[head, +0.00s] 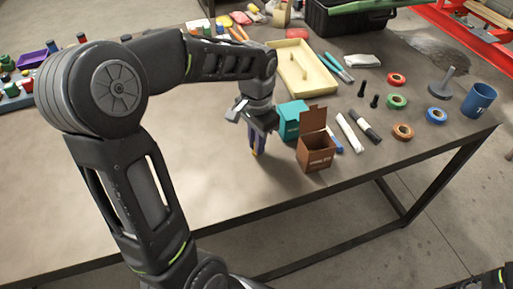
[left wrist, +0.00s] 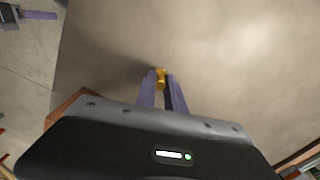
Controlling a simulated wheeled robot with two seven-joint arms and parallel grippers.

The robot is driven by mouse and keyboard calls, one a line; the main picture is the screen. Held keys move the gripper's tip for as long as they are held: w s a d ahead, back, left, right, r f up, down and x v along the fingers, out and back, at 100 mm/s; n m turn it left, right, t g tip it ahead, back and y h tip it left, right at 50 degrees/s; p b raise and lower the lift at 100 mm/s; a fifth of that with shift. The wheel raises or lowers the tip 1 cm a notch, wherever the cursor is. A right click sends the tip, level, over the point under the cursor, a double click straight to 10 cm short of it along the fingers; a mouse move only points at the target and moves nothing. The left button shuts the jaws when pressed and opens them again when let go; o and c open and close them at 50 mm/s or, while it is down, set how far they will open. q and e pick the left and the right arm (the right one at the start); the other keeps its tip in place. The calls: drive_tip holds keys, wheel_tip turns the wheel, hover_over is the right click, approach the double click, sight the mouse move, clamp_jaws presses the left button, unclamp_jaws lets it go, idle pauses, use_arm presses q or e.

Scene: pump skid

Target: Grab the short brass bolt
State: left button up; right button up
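The short brass bolt (left wrist: 160,78) shows yellow between the purple fingertips of my left gripper (left wrist: 162,82) in the left wrist view. The fingers are close together, with the bolt between their tips, and look shut on it. In the head view, my left gripper (head: 256,146) points down over the table, left of the open brown box, and a small bit of the brass bolt (head: 254,153) shows at its tip. Whether the bolt touches the table is unclear. A purple finger of my right gripper (left wrist: 40,15) shows at the top left of the left wrist view, over the floor.
A brown open box (head: 316,154) and a teal box (head: 291,121) stand just right of my left gripper. Two dark bolts (head: 374,101), tape rolls (head: 397,101), a yellow tray (head: 322,84) and a blue mug (head: 480,101) lie beyond.

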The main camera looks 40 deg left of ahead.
use_arm(q)
clamp_jaws()
wheel_tip(320, 180, up, 10)
drive_tip(key=shift+r, duration=0.1)
idle(0.6)
drive_tip(key=shift+p, duration=0.3)
